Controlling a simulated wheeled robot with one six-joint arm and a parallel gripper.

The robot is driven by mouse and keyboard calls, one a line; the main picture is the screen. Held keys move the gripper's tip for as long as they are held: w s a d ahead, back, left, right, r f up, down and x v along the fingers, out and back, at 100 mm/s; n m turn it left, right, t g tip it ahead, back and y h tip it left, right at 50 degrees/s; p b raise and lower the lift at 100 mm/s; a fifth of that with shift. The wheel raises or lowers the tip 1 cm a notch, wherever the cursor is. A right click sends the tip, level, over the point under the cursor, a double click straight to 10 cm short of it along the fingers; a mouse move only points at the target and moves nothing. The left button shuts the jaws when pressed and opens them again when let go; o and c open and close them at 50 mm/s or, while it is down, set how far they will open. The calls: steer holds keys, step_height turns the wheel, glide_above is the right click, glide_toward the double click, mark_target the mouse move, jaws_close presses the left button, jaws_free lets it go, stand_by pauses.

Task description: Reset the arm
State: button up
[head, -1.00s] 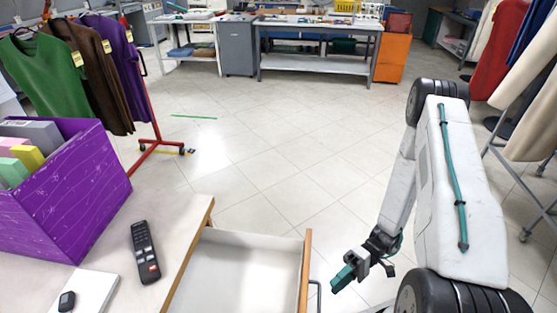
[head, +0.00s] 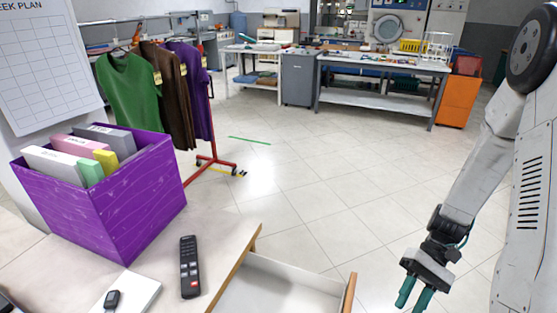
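My gripper (head: 414,299) hangs at the lower right in the head view, fingers pointing down. Its two teal fingertips are apart with a gap between them, and nothing shows in it. It is over the floor, to the right of the open drawer (head: 262,293). My arm is raised along the right edge of the view, with its upper part cut off.
The drawer sticks out from a desk and its visible inside is empty. On the desk are a black remote (head: 190,267), a small key fob (head: 112,299) on a white box and a purple file box (head: 140,207). A garment rack (head: 213,159) stands behind. The floor (head: 310,190) ahead is clear.

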steer(key=s+a+r+n+t+h, duration=0.1)
steer(key=s+a+r+t+h, duration=0.1)
steer(key=r, duration=0.7)
steer(key=s+a+r+t+h, duration=0.1)
steer(key=s+r+t+h, duration=0.1)
steer(key=r, duration=0.7)
steer(key=s+a+r+n+t+h, duration=0.1)
steer(key=r+t+h, duration=0.3)
steer(key=r, duration=0.5)
steer(key=shift+s+a+n+t+h, duration=0.3)
steer(key=shift+s+a+t, duration=0.2)
steer(key=shift+a+t, duration=0.4)
